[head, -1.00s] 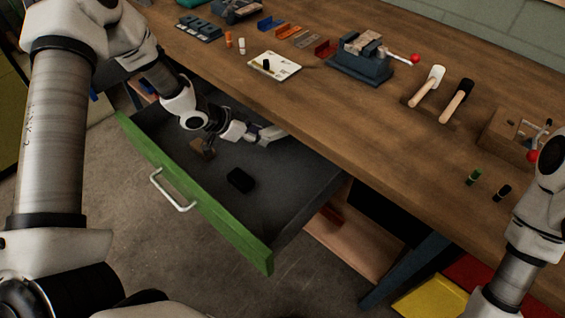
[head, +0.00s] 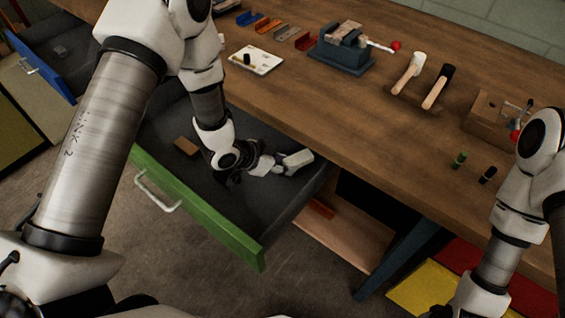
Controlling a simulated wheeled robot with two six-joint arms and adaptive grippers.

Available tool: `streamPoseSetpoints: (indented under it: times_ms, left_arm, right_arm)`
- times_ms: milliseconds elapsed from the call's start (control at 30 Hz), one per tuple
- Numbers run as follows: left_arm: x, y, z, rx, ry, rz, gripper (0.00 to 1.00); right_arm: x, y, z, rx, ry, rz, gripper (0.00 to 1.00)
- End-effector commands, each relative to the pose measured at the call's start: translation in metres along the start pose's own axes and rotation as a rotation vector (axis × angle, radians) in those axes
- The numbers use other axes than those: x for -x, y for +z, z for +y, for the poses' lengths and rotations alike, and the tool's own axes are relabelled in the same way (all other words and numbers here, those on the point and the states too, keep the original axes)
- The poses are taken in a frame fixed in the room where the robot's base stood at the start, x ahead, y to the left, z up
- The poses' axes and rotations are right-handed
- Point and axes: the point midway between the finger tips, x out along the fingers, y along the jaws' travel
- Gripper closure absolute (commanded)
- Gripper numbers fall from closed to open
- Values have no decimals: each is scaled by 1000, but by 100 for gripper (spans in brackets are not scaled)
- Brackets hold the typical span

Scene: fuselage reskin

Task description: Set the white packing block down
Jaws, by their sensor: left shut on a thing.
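My left arm reaches into the open green-fronted drawer (head: 205,213). My left gripper (head: 277,163) is shut on the white packing block (head: 298,160), which sticks out to the right of the fingers near the drawer's right inner side. The block lies tilted in the picture, low in the drawer. I cannot tell whether it touches the drawer floor. The fingers are small and partly hidden by the wrist. My right arm shows at the right edge, but its gripper is out of view.
A brown block (head: 186,146) lies at the drawer's left. The workbench (head: 330,110) above carries a blue vise (head: 341,55), a white tray (head: 256,60) and two hammers (head: 438,86). A blue drawer (head: 52,72) stands open at far left.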

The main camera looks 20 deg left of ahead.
Motion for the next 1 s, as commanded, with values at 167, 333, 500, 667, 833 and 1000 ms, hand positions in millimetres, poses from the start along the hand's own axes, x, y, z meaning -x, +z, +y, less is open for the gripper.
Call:
streamPoseSetpoints:
  times_ms: [167, 333, 500, 667, 833, 1000]
  left_arm:
    - [-5, 5, 0, 1, 0, 0, 100]
    - [-9, 11, 1, 3, 2, -3, 100]
    - [-10, 13, 2, 5, 4, -6, 46]
    - [-10, 13, 2, 6, 4, -6, 38]
    - [-10, 13, 2, 6, 4, -6, 38]
    - [5, 3, 1, 7, 2, -5, 38]
  right_arm:
    - [-4, 0, 0, 0, 0, 0, 63]
    - [-7, 0, 0, 0, 0, 0, 63]
    - [-8, 0, 0, 0, 0, 0, 63]
    - [-8, 0, 0, 0, 0, 0, 63]
    - [-8, 0, 0, 0, 0, 0, 63]
    - [0, 0, 0, 0, 0, 0, 63]
